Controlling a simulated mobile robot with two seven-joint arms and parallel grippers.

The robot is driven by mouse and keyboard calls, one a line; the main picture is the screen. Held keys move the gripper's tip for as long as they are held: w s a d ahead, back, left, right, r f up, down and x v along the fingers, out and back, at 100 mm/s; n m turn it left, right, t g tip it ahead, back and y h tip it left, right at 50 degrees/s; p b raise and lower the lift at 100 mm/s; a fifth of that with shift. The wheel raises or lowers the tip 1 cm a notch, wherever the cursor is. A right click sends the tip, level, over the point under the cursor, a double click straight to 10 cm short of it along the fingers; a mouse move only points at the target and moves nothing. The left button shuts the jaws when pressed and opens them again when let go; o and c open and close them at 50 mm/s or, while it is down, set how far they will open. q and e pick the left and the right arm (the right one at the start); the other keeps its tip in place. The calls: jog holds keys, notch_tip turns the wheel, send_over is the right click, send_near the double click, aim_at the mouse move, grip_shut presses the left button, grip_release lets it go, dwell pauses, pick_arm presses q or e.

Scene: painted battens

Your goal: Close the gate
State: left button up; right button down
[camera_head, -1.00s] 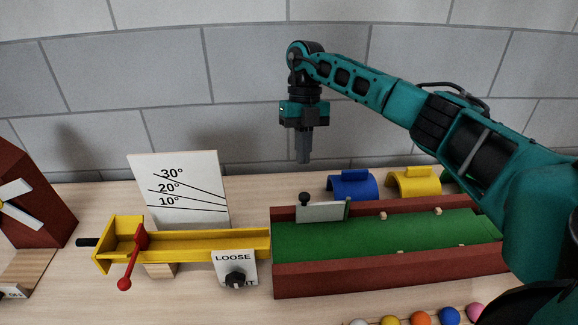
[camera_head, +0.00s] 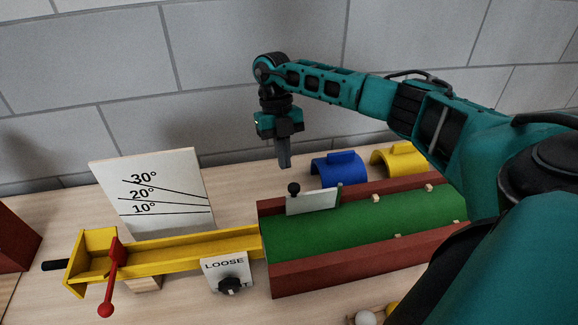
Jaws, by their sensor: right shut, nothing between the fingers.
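The gate is most likely the pale flat panel (camera_head: 312,201) with a black knob (camera_head: 293,189) at its left end. It stands along the back wall of the green lane (camera_head: 350,233), with a green post at its right end. The lane's left end beside the yellow chute shows no panel across it. My right gripper (camera_head: 285,163) points down with its fingers together and empty. It appears just above and behind the knob, apart from it; the exact depth is hard to tell. My left gripper is not in view.
The yellow chute (camera_head: 190,250) with a red lever (camera_head: 112,278) and a dial plate (camera_head: 224,272) meets the lane's left end. An angle board (camera_head: 155,195) stands behind it. Blue (camera_head: 340,170) and yellow (camera_head: 398,158) arches stand behind the lane.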

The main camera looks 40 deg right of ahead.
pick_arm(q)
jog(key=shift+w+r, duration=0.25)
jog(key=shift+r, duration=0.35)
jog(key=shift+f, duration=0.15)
pick_arm(e)
jog(key=s, duration=0.1)
jog(key=s+a, duration=0.1)
jog(key=s, duration=0.1)
jog(key=shift+s+a+f, duration=0.1)
jog(key=shift+s, duration=0.05)
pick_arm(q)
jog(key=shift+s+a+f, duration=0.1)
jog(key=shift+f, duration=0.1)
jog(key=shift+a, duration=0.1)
